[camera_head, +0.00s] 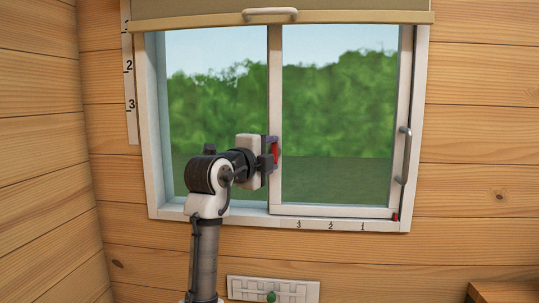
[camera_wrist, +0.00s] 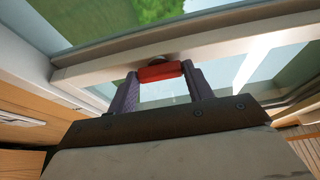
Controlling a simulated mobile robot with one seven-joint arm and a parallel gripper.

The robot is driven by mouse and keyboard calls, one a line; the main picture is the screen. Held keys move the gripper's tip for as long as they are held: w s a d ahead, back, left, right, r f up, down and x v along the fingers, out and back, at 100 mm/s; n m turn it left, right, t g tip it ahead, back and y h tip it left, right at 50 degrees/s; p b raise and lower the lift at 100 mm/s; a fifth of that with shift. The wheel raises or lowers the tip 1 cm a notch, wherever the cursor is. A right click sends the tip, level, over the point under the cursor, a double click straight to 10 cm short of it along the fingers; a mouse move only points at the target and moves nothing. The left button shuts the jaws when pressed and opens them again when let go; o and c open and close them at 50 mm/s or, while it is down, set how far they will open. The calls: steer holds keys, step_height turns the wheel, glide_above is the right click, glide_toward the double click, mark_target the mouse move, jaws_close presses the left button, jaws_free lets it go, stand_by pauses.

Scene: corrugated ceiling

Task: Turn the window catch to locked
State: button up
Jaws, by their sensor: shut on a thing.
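The red window catch (camera_head: 275,152) sits on the middle upright of the white sliding window. In the head view its handle looks upright, along that upright. My gripper (camera_head: 271,154) is at the catch, reaching in from the left. In the wrist view the red catch (camera_wrist: 160,72) lies between the two purple-grey fingers of my gripper (camera_wrist: 160,80), which are shut on it. A grey round base shows just behind the red handle. The fingers hide part of the catch in the head view.
A grey pull handle (camera_head: 404,155) is on the right side of the window, with a small red piece (camera_head: 396,217) below it. A blind (camera_head: 350,10) hangs across the top. A small white panel with a green knob (camera_head: 271,296) is below the sill.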

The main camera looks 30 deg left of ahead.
stand_by(0.3)
steer(key=o, duration=1)
steer(key=s+b, duration=0.1)
steer(key=s, duration=0.3)
steer(key=s+b, duration=0.1)
steer(key=s, duration=0.4)
steer(key=s+d+b, duration=0.1)
steer(key=s, duration=0.3)
steer(key=shift+s, duration=0.4)
steer(key=shift+a, duration=0.1)
